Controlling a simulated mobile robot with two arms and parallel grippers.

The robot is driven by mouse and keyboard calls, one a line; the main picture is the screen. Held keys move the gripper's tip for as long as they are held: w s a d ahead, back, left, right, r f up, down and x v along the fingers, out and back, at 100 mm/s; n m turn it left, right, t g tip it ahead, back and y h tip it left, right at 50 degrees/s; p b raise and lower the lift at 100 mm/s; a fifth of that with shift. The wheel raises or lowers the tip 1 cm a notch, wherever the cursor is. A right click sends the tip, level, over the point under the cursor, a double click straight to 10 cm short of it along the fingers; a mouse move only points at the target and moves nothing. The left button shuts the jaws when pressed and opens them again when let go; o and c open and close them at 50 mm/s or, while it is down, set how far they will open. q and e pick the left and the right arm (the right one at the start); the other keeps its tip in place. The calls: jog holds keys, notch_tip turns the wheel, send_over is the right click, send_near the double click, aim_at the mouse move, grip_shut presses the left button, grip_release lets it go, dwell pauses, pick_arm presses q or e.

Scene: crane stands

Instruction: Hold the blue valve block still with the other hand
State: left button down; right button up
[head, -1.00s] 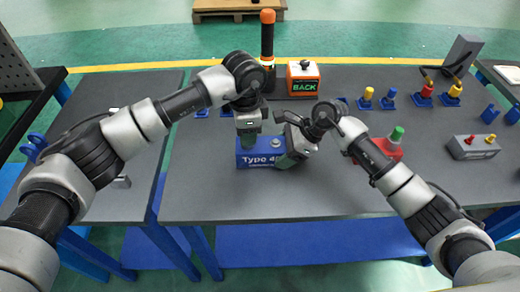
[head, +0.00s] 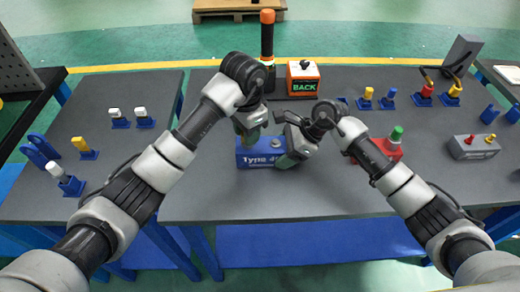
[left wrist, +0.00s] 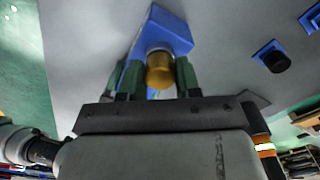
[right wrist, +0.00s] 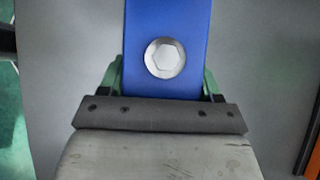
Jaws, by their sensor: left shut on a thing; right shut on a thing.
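The blue valve block (head: 258,155) with white "Type 4" lettering lies on the dark grey table. My right gripper (head: 287,157) is shut on its right part. In the right wrist view the green fingers sit on both sides of the blue block (right wrist: 167,85), just below a silver hex bolt (right wrist: 165,58). My left gripper (head: 249,135) is at the block's upper left. In the left wrist view its green fingers are shut on a brass-coloured round fitting (left wrist: 160,70), in front of a blue body (left wrist: 166,28). The arms hide parts of the block in the head view.
A black-and-orange cylinder (head: 267,50) and an orange "BACK" box (head: 302,79) stand behind. A red box with a green button (head: 385,150) is to the right, partly behind my right arm. Several small blue stands hold coloured knobs (head: 388,97). The table's front middle is clear.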

pick_arm(q)
jog(key=shift+w+a+r, duration=0.1)
jog(key=shift+r, duration=0.05)
jog(key=c, duration=0.7)
grip_release()
jog(key=shift+c, duration=0.8)
